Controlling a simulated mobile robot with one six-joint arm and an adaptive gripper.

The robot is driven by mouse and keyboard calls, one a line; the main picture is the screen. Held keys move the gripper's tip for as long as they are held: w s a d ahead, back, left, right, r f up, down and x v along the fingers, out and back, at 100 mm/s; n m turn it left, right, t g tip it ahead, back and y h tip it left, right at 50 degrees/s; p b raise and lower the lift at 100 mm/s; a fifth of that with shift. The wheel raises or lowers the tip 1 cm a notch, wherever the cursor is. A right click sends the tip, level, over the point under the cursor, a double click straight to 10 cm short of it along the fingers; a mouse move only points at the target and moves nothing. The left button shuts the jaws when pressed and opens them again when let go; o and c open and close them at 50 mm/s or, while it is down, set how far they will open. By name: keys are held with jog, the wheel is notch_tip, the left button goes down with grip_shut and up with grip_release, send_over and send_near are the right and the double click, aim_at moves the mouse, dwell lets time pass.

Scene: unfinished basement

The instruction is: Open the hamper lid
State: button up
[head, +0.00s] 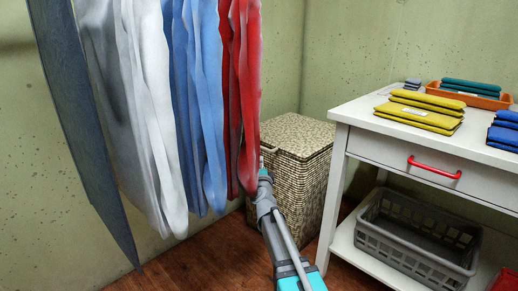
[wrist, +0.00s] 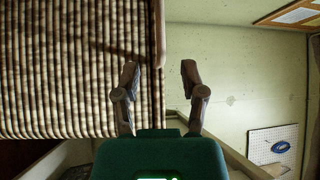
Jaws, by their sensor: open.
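The woven hamper (head: 312,185) stands in the corner behind my arm in the head view. Its patterned lid (head: 300,133) lies flat and looks shut. In the wrist view, the hamper's ribbed side (wrist: 70,80) fills the left, and a brown rim strip (wrist: 158,30), which looks like the lid edge, runs down beside it. My gripper (wrist: 160,72) is open and empty. Its left finger is in front of the ribbed side and its right finger is past the rim, against the wall. I cannot tell whether either finger touches. In the head view the fingers are mostly hidden near the red garment.
Hanging garments, including a red one (head: 238,90), hang close left of my arm. A white table (head: 357,111) with a red-handled drawer stands right of the hamper, with folded cloths on top. A grey basket (head: 415,245) sits on its lower shelf.

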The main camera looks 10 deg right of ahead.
aim_at(261, 148)
jog(key=w, duration=0.4)
jog(key=w+d+r+p, duration=0.1)
jog(key=w, duration=0.7)
jog(key=shift+d+r, duration=0.3)
jog(key=shift+d, duration=0.1)
grip_shut()
jog(key=shift+a+r+p, duration=0.1)
jog(key=shift+r+p, duration=0.05)
jog(key=shift+p, duration=0.2)
jog(key=shift+w+d+r+p, duration=0.1)
jog(key=shift+d+r+p, duration=0.15)
jog(key=shift+r+p, duration=0.2)
